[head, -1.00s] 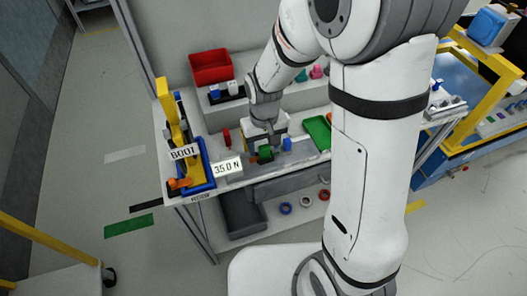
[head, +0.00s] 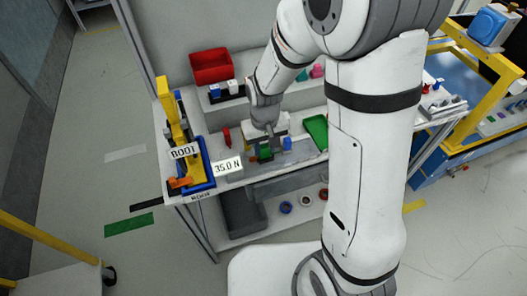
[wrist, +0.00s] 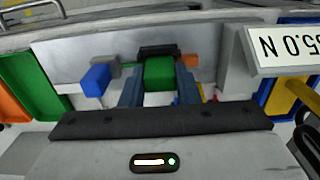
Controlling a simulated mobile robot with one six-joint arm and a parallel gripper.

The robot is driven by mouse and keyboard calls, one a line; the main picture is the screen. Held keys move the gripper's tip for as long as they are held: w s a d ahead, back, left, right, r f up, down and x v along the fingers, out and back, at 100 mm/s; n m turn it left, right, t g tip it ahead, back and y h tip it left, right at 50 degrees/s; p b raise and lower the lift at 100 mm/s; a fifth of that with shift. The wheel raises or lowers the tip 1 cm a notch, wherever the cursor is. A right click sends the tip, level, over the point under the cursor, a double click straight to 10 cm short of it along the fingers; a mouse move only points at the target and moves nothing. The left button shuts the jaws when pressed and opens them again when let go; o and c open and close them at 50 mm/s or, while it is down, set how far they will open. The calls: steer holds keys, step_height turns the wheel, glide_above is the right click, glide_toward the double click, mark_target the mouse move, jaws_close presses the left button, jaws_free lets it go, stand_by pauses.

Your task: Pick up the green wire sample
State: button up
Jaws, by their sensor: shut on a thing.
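The green wire sample (wrist: 159,74) shows as a green block between the two fingers of my gripper (wrist: 159,85) in the wrist view. The fingers press on it from left and right. In the head view the green sample (head: 265,150) is a small green patch under my gripper (head: 264,146), over the front part of the bench top. A blue sample (head: 287,143) stands just to its right, and it also shows in the wrist view (wrist: 96,79), left of the fingers. Whether the green sample is clear of its support cannot be told.
A yellow and blue fixture (head: 190,150) stands at the bench's left end, beside a "35.0 N" sign (head: 227,168). A green tray (head: 316,131) lies to the right. A red bin (head: 211,66) sits on the shelf behind. Several rings lie on the lower shelf.

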mark_target(264, 147)
steer(key=shift+r, duration=0.1)
step_height(264, 147, up, 10)
steer(key=shift+f, duration=0.1)
stand_by(0.4)
steer(key=shift+s, duration=0.1)
stand_by(0.8)
